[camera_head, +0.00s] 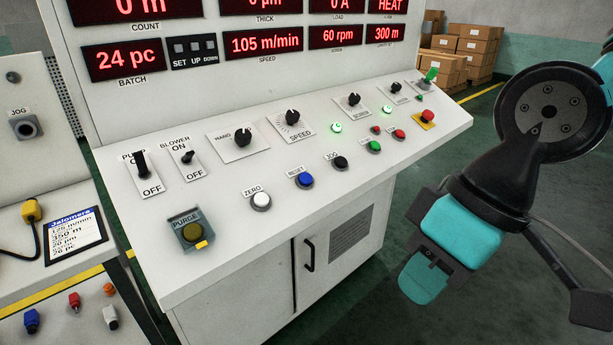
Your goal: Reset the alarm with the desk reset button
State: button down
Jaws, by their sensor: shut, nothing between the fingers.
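The blue reset button (305,180) sits on the sloping white desk panel (230,215), under a small RESET label. It is between the white ZERO button (261,201) on its left and the black JOG button (340,163) on its right. My gripper (428,285), with teal parts, is shut and empty. In the picture it is to the right of and below the reset button, apart from it, beyond the desk's front edge. Its fingertips point downward.
Green (375,146) and red (398,134) buttons continue the row rightward. A yellow-based red button (427,115), PURGE button (192,232) and several knobs and switches share the desk. Red displays (264,42) stand behind. A handled cabinet door (309,256) is below. Cartons (470,45) stand far behind.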

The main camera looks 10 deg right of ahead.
aim_at(305, 178)
jog(key=k, duration=0.5)
jog(key=u, duration=2)
jog(key=i, duration=1.3)
jog(key=z, duration=2.15)
